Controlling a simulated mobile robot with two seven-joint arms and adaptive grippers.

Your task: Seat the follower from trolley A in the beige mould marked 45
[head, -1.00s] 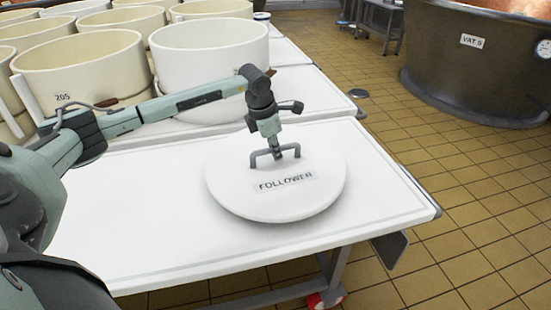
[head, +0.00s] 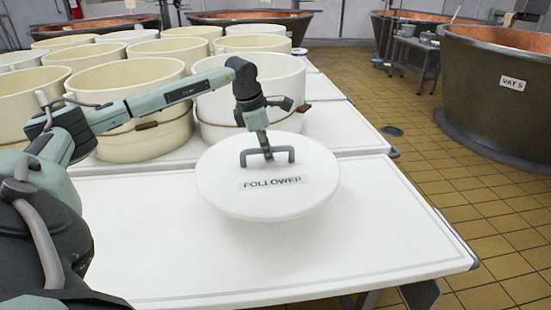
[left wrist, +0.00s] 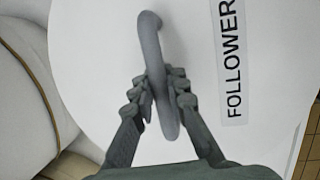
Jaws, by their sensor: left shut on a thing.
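The follower (head: 222,192) is a round white disc with a grey bar handle and a black "FOLLOWER" label. My left gripper (head: 266,151) is shut on the handle from above. The follower appears held a little above the white table top (head: 390,225). In the left wrist view, the fingers (left wrist: 157,90) close on both sides of the grey handle (left wrist: 151,35), with the label to the right. Several beige moulds (head: 95,85) stand behind and to the left; I can read no 45 on any of them. My right gripper is not in view.
A large dark vat marked VAT 5 (head: 490,110) stands at the right, across a tiled floor (head: 410,160). The table top right of the follower is clear.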

